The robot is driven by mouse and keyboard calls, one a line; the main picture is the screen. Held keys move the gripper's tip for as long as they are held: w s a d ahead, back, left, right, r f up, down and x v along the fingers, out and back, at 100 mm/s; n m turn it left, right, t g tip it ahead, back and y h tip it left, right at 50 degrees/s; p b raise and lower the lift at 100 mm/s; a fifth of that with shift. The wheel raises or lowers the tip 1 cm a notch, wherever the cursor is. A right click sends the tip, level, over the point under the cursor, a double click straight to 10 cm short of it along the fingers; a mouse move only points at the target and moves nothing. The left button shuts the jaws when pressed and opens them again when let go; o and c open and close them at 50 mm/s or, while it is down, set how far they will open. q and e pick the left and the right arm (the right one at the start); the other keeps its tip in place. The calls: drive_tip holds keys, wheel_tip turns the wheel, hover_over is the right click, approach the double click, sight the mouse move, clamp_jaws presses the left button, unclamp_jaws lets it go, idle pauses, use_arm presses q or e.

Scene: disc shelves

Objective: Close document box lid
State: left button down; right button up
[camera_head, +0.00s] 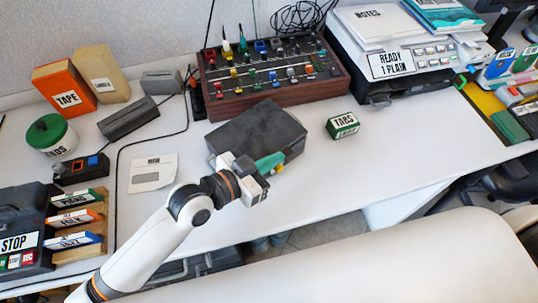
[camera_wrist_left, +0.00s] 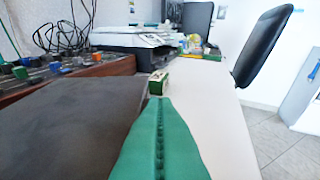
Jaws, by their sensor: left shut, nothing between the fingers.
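The document box (camera_head: 254,132) is a dark grey flat box on the white desk, in the middle of the head view. Its lid looks down flat, with no open gap visible from here. The lid's dark top also fills the left of the left wrist view (camera_wrist_left: 70,120). My left gripper (camera_head: 270,163) has green fingers and is at the box's front right edge, over or against it; I cannot tell if it touches. In the left wrist view its green fingers (camera_wrist_left: 160,140) are pressed together with nothing between them. My right gripper is not in view.
A green and white TABS box (camera_head: 342,125) stands right of the document box. A mixer panel (camera_head: 270,75) with knobs is behind it, and a printer (camera_head: 410,60) is at the back right. A white card (camera_head: 152,173) lies to the left. The desk at right front is clear.

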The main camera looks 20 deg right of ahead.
use_arm(q)
drive_tip(key=shift+f+m, duration=0.3)
drive_tip(key=shift+f, duration=0.2)
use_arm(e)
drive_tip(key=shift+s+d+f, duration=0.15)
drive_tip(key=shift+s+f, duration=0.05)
